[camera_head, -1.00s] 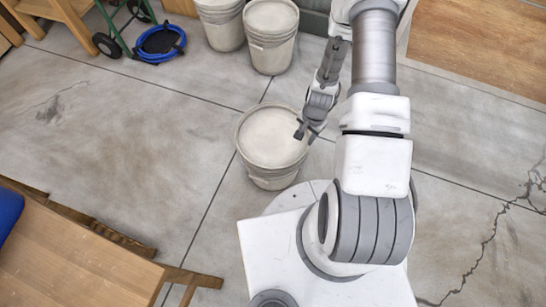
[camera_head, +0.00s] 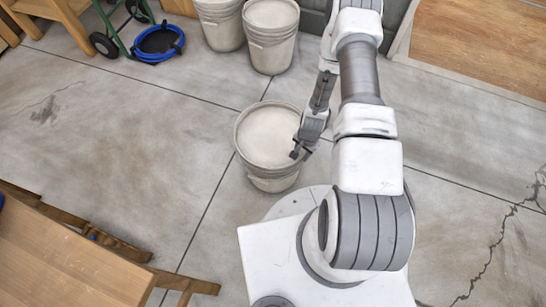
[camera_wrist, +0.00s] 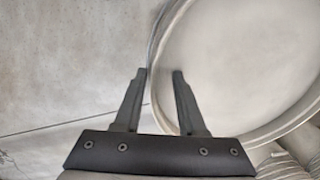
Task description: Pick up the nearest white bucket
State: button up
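The nearest white bucket (camera_head: 262,138) stands upright on the floor just in front of my base. It is round, with a pale top inside a raised rim. My gripper (camera_head: 297,153) is at the bucket's right edge, fingers pointing down. In the wrist view my gripper (camera_wrist: 160,74) is open, one finger on each side of the rim line of the white bucket (camera_wrist: 240,60). I cannot tell whether the fingertips are above the rim or down around it. Nothing is held.
Two more white buckets (camera_head: 221,22) (camera_head: 270,38) stand at the back. A green hand truck (camera_head: 112,38) with a blue coil (camera_head: 160,43) is at the back left. A wooden table (camera_head: 65,255) is at the front left. Open floor lies left of the bucket.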

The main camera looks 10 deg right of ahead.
aim_at(299, 163)
notch_tip(299, 163, down, 4)
jog(key=shift+a+f+b, duration=0.1)
jog(key=shift+b, duration=0.6)
jog(key=shift+c, duration=0.3)
grip_shut()
dwell(0.6)
